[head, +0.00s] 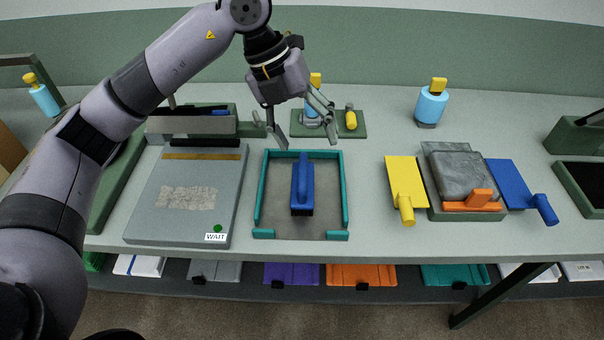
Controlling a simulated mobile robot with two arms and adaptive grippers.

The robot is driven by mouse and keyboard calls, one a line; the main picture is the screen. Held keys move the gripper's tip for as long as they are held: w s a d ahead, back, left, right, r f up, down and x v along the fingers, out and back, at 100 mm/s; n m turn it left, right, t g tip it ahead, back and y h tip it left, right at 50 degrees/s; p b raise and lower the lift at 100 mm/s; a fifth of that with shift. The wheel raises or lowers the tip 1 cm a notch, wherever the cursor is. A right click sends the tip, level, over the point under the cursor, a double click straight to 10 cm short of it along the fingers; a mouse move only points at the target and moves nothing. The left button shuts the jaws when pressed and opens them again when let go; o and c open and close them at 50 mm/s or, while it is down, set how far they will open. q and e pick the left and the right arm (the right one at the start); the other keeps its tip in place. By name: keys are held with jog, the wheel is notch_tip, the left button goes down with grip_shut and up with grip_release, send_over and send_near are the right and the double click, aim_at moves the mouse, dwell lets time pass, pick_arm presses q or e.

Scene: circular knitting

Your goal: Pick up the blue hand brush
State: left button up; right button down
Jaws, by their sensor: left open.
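The blue hand brush (302,187) lies on the grey floor of a teal-edged frame (346,195) at the middle of the table, its handle on top and its length running front to back. My left gripper (302,126) is open and empty. It hangs beyond the frame's back edge, in the picture just above the brush and apart from it. My right gripper does not show.
Left of the frame is a grey plate (150,218) with a "WAIT" label. A yellow scoop (405,185), a grey block (460,173) in a tray and a blue scoop (512,185) lie to the right. Bottles (432,105) stand behind.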

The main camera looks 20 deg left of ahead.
aim_at(301, 180)
pick_arm(q)
jog(key=w+a+n+y, duration=0.1)
jog(key=a+y, duration=0.1)
jog(key=a, duration=0.3)
jog(key=p+x, duration=0.1)
jog(key=x, duration=0.4)
jog(key=p+x, duration=0.1)
jog(key=x, duration=0.4)
jog(key=shift+w+f+p, duration=0.25)
jog(key=shift+f+p, duration=0.05)
jog(key=shift+p, duration=0.05)
jog(key=x, duration=0.1)
jog(key=p+x, duration=0.1)
jog(key=x, duration=0.1)
jog(key=p+x, duration=0.1)
jog(key=shift+d+f, duration=0.35)
jog(key=shift+f, duration=0.3)
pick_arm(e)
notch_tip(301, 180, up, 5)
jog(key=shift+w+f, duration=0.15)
pick_arm(q)
jog(key=shift+c, duration=0.2)
jog(key=shift+r, duration=0.1)
jog(key=c, duration=1.4)
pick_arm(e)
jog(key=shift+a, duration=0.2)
pick_arm(q)
jog(key=shift+c, duration=0.2)
